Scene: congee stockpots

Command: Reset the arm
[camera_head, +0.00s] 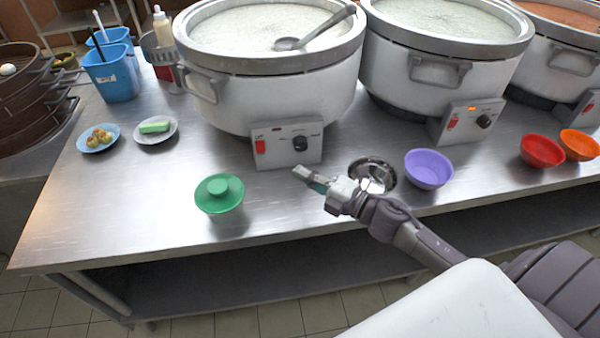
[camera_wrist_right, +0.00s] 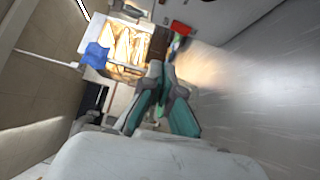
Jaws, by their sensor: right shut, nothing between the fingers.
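My right gripper (camera_head: 308,177) reaches in from the lower right of the head view. My left gripper does not show in either view.
The steel table (camera_head: 290,215) carries several large pots, such as the left one (camera_head: 270,95) with a ladle (camera_head: 315,28). A purple bowl (camera_head: 428,168) and a red bowl (camera_head: 542,150) stand right of my gripper. A blue container (camera_head: 112,77) stands at the left. The front left tabletop is clear.

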